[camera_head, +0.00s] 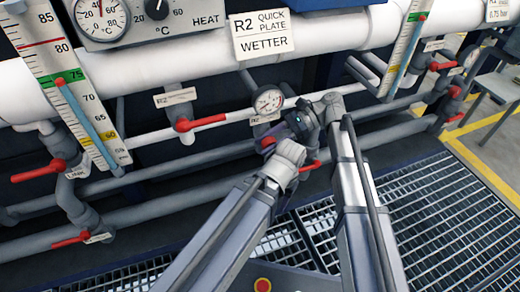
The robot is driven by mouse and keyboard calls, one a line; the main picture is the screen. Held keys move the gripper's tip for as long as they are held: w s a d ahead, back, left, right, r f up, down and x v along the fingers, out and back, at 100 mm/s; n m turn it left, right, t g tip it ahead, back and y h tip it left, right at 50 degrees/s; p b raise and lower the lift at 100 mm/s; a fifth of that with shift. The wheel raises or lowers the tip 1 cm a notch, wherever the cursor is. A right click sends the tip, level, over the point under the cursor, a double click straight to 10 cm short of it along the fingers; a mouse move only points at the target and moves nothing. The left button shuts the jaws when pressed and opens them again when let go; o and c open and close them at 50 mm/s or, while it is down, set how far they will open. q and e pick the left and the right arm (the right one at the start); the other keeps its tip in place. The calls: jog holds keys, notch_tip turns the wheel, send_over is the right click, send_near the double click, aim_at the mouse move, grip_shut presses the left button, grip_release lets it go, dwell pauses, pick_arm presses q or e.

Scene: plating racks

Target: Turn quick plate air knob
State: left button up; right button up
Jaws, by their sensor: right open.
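The placard (262,34) reads R2 QUICK PLATE WETTER and hangs on the thick white pipe. Below it is a round gauge (267,101) with a small tag. Another red handle (311,165) shows partly behind my arm. Which one is the air knob cannot be read. My right gripper (268,142) is open just below the gauge, partly hidden by its wrist; contact with the valve there cannot be told. My left gripper is not visible.
Several red-handled valves (38,172) stick out from the pipes at left. Thermometer scales (75,88) stand left and right. A heat control box (150,14) is above. Grated floor (450,215) lies below. A yellow-edged walkway (490,172) is at right.

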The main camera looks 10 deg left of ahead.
jog(key=shift+x, duration=1.1)
grip_shut()
